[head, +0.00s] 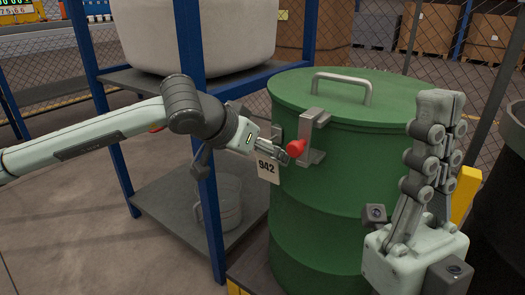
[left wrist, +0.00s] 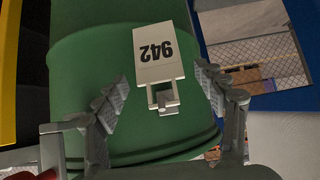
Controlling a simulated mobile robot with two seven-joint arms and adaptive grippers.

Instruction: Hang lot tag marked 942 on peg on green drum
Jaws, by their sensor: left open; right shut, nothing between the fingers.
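The white lot tag marked 942 (head: 267,168) is at the left side of the green drum (head: 330,215). In the left wrist view the tag (left wrist: 158,50) appears upside down against the drum (left wrist: 90,80). A small grey metal peg (left wrist: 163,97) is at the tag's holed end, and the tag appears to hang on it. My left gripper (head: 280,150) is beside the drum. In the left wrist view its open fingers (left wrist: 165,85) are on either side of the peg, apart from the tag. My right gripper (head: 440,100) is shut and empty, pointing up before the drum.
A grey bracket (head: 314,120) with a red knob (head: 296,148) is clamped on the drum's rim, close to my left fingers. A blue-posted shelf (head: 205,150) holding a large white tub (head: 200,35) stands left of the drum. A dark container (head: 505,190) is at the right edge.

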